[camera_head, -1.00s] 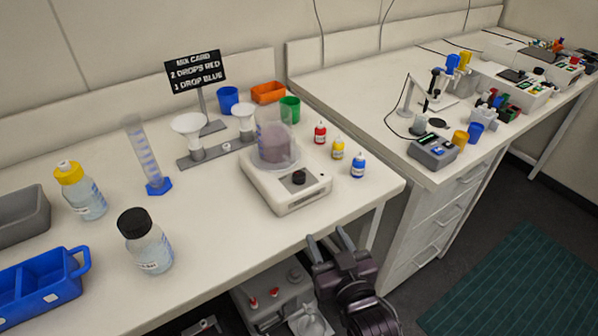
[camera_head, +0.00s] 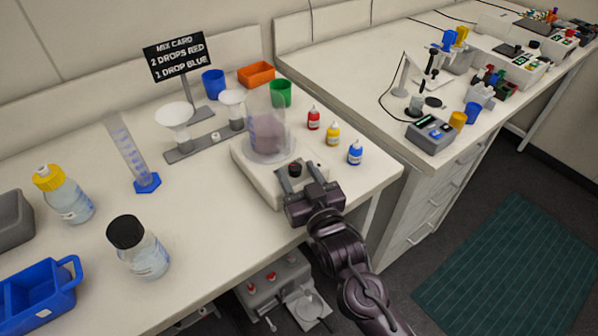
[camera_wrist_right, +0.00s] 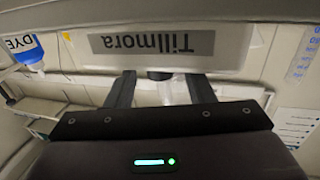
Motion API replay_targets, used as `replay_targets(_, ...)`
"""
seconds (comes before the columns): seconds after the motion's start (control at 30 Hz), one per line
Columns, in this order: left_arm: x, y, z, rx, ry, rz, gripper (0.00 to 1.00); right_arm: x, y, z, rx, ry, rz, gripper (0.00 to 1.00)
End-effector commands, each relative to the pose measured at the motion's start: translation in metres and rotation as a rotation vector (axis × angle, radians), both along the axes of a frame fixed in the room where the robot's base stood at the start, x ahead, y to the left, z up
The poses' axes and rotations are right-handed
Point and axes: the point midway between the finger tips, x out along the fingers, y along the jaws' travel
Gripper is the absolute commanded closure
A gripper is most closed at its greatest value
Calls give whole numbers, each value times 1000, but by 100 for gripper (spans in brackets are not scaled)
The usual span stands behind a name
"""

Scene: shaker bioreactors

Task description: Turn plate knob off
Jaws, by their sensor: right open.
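The stirrer plate (camera_head: 258,180) is a white box on the bench. Its black knob (camera_head: 295,169) is on the front part of the top. A clear beaker with purplish contents (camera_head: 268,135) stands on the plate. My right gripper (camera_head: 300,177) is open, its two fingers reaching over the plate's front with the knob between or just beyond their tips. In the right wrist view, a dark round end of the knob (camera_wrist_right: 160,75) shows between the two fingers (camera_wrist_right: 162,82), below an upside-down "Tillmora" label (camera_wrist_right: 152,45). Contact cannot be told. My left gripper is not in view.
Red (camera_head: 313,118), yellow (camera_head: 333,134) and blue (camera_head: 355,153) dropper bottles stand right of the plate. A funnel stand (camera_head: 205,148) is to its left. A black-capped bottle (camera_head: 138,248) is at the front left. The bench front between bottle and plate is clear.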

Motion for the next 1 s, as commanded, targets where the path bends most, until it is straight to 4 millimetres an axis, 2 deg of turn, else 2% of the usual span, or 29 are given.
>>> replay_targets(0.27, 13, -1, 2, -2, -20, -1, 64, 1, 1, -1, 0, 1, 0, 53)
replay_targets(0.6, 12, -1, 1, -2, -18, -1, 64, 1, 1, -1, 0, 1, 0, 96)
replay_targets(0.77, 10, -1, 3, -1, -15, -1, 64, 2, -1, 0, -4, -4, 31, 96)
replay_targets(1.0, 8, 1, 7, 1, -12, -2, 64, 5, -4, 2, -5, -8, 196, 96)
